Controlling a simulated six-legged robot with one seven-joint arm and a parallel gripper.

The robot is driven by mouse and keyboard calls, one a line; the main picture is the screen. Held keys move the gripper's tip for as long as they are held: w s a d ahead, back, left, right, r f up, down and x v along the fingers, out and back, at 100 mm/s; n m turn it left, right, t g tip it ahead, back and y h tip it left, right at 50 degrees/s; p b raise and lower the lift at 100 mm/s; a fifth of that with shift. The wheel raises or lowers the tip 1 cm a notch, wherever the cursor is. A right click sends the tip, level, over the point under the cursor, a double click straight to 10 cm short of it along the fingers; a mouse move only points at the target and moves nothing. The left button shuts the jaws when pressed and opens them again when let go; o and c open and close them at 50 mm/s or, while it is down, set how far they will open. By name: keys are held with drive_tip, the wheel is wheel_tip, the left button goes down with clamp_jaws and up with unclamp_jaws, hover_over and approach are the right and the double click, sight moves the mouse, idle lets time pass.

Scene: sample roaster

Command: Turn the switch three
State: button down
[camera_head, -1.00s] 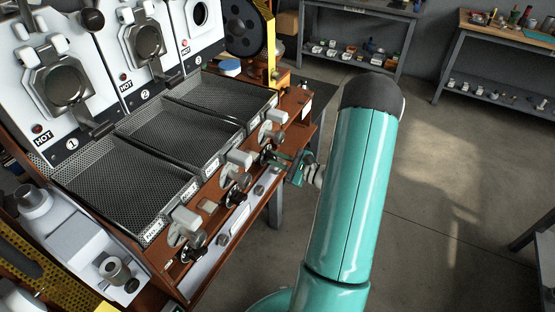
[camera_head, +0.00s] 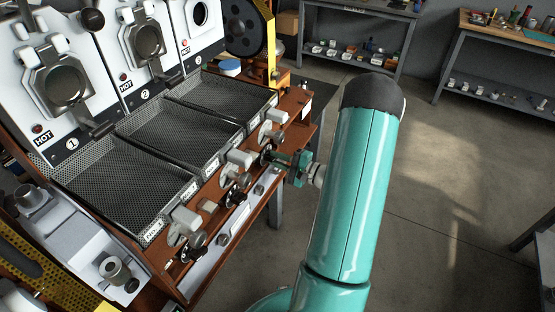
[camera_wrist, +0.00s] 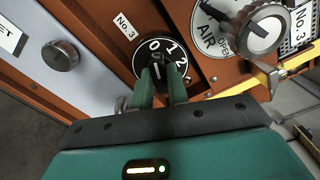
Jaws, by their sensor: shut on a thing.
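Switch three is a black rotary dial (camera_wrist: 168,50) with white marks 0, 1 and 2, beside a "No.3" label (camera_wrist: 124,26) in the wrist view. My gripper (camera_wrist: 163,82) has its two green fingers closed around the dial's central grip. A white line shows on the grip between the fingers, but I cannot tell for sure which mark it points to. In the head view my gripper (camera_head: 283,157) is at the front panel's far end, on the dark switch (camera_head: 266,156), which is partly hidden.
A silver air knob (camera_wrist: 258,28) is close to the right of the dial in the wrist view, and a metal knob (camera_wrist: 60,55) is at left. Mesh trays (camera_head: 180,135) and hot roasters (camera_head: 65,85) stand behind the panel. Open floor (camera_head: 450,200) lies to the right.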

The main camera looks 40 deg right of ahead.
drive_tip(key=shift+s, duration=0.1)
drive_tip(key=c, duration=1.4)
unclamp_jaws()
drive_tip(key=shift+o, duration=0.2)
drive_tip(key=v, duration=1.3)
drive_tip(key=shift+s, duration=0.4)
drive_tip(key=shift+d, duration=0.1)
